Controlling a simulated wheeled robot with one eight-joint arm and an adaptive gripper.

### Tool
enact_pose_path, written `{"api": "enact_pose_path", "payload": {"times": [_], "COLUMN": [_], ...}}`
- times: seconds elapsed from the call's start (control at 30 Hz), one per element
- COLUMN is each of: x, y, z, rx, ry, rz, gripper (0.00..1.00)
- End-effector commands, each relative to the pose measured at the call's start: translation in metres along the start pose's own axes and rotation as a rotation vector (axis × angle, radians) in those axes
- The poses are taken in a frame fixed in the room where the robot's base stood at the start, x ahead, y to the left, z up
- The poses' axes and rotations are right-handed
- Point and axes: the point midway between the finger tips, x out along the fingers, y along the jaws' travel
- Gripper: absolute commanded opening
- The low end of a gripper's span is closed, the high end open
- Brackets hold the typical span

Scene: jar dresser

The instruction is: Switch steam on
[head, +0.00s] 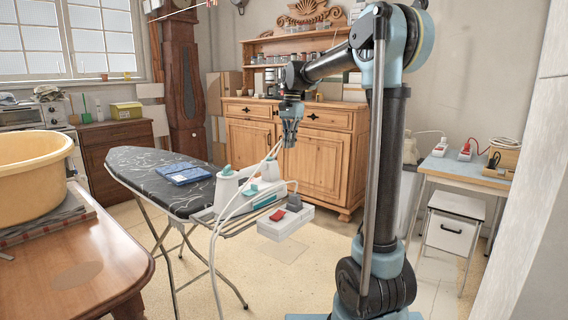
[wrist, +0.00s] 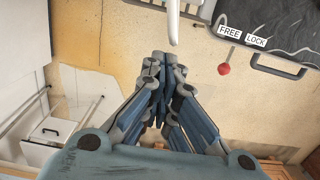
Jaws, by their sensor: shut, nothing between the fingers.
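A white and teal steam iron unit (head: 240,190) stands at the near right end of the dark patterned ironing board (head: 150,172). I cannot read the switch's position. My gripper (head: 289,140) is shut and empty, pointing down above the board's right end, apart from the unit. In the wrist view my fingers (wrist: 160,65) are together. A red knob (wrist: 224,69) on a lever shows beside a "FREE LOCK" label (wrist: 243,37).
A white cord (head: 233,210) rises from the board close to my gripper. A wooden dresser (head: 318,160) stands behind. A table with a yellow basin (head: 35,205) is at the left. A blue side table (head: 465,170) with plugs is at the right. Floor in front is clear.

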Motion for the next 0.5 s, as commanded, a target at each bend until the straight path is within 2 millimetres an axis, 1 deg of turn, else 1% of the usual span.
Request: {"api": "enact_pose_path", "payload": {"times": [0.17, 0.5], "x": [0.020, 0.079], "y": [0.000, 0.000], "z": [0.000, 0.000], "rx": [-0.001, -0.001], "ry": [0.000, 0.000], "rz": [0.000, 0.000], "gripper": [0.00, 0.00]}}
